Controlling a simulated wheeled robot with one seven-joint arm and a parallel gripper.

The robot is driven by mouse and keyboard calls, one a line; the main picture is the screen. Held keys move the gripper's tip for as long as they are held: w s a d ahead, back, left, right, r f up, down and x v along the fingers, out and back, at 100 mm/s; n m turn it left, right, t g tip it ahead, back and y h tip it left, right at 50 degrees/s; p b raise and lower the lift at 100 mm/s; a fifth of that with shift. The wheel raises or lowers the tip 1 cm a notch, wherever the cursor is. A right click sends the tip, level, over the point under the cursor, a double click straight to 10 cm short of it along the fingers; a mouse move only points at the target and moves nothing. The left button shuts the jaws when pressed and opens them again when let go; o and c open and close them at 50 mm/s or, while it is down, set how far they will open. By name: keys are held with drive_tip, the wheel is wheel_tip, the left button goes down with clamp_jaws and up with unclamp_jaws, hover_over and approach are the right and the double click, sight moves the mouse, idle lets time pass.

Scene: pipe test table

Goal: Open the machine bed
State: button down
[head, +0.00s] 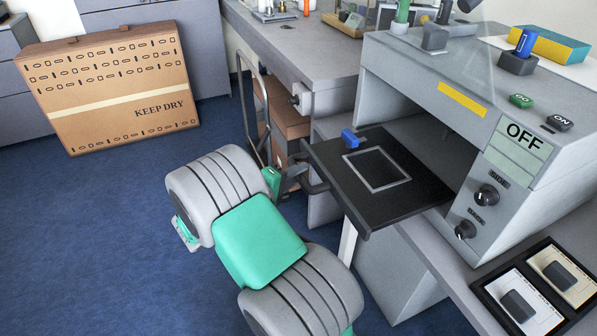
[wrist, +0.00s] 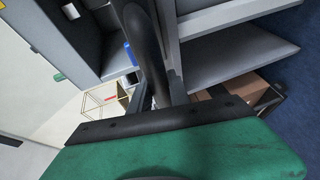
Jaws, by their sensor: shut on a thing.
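The machine bed (head: 420,190) is a flat black plate with a square, light-rimmed frame in it. In the head view it juts out from the opening of the grey machine (head: 545,190), over the floor side. A small blue piece (head: 349,138) stands on its far edge. The bed's dark handle (head: 318,187) is at its outer left end. My gripper (head: 293,178) is shut on this handle. In the wrist view the thick dark handle (wrist: 145,45) runs up from the finger, with the green gripper part below. The exact finger contact is partly hidden.
The machine's front has an OFF display (head: 523,136) and black knobs (head: 487,195). A grey workbench (head: 290,45) stands behind the bed. A KEEP DRY box (head: 110,88) stands at left. Blue floor is free between.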

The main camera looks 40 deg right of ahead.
drive_tip(key=c, duration=1.2)
unclamp_jaws()
drive_tip(key=shift+c, duration=0.2)
drive_tip(key=shift+a, duration=0.15)
drive_tip(key=a+r+p, duration=0.1)
drive_tip(key=a+p, duration=0.3)
drive_tip(key=a, duration=0.3)
drive_tip(key=shift+a+r, duration=0.15)
drive_tip(key=shift+a, duration=0.1)
drive_tip(key=shift+s+r, duration=0.1)
